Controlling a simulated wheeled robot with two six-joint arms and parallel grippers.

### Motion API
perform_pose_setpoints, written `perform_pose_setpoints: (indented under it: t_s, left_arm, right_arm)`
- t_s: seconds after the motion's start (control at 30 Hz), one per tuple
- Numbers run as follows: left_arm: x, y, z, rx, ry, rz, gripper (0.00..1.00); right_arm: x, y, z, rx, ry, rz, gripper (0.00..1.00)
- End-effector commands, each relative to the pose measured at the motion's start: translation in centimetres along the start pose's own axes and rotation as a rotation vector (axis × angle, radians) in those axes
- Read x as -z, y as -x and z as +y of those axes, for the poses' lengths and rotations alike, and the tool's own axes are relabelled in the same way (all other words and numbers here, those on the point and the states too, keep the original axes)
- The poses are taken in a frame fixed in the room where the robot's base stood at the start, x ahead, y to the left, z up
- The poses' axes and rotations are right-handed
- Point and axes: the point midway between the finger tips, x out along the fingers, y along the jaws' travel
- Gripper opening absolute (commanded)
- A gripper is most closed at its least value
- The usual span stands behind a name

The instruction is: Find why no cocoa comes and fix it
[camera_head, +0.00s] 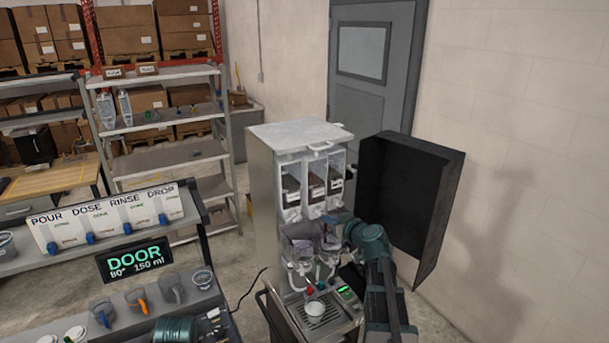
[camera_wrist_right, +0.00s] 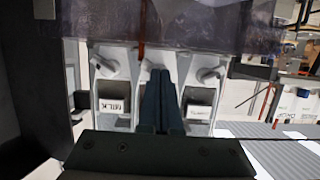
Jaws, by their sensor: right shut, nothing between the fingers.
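The dispenser (camera_head: 262,205) stands in the middle with its dark door (camera_head: 408,190) swung open to the right. Three clear canisters (camera_head: 313,187) with brown contents and white labels sit in a row inside. Clear mixing bowls (camera_head: 301,247) are below them. A pale cup (camera_head: 314,308) stands on the drip tray. My right gripper (camera_head: 338,224) is shut and empty in front of the cabinet, below the canisters. In the right wrist view its closed fingers (camera_wrist_right: 160,82) lie between two labels, one reading MILK (camera_wrist_right: 111,106). The middle canister is partly hidden there.
A display (camera_head: 134,259) reads DOOR, 80°, 150 ml. A sign (camera_head: 108,215) lists POUR, DOSE, RINSE and DROP. Several mugs (camera_head: 137,300) stand on the bench at left. A shelf rack (camera_head: 165,125) stands behind, and a cable (camera_head: 248,290) hangs left of the dispenser.

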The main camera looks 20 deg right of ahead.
Motion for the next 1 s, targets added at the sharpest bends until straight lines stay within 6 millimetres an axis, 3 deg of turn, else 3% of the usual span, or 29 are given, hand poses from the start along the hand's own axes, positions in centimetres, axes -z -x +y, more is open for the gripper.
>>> perform_pose_setpoints:
  t_s: [0.3,0.7,1.0]
  left_arm:
    - [0.0,0.0,0.0,0.000,0.000,0.000,0.50]
    - [0.0,0.0,0.0,0.000,0.000,0.000,0.50]
    - [0.0,0.0,0.0,0.000,0.000,0.000,0.50]
  right_arm:
    - [0.4,-1.3,0.0,0.001,0.001,0.000,0.00]
    - [0.5,-1.5,0.0,0.001,0.000,0.000,0.00]
    - [0.1,-0.3,-0.1,0.000,-0.001,0.000,0.00]
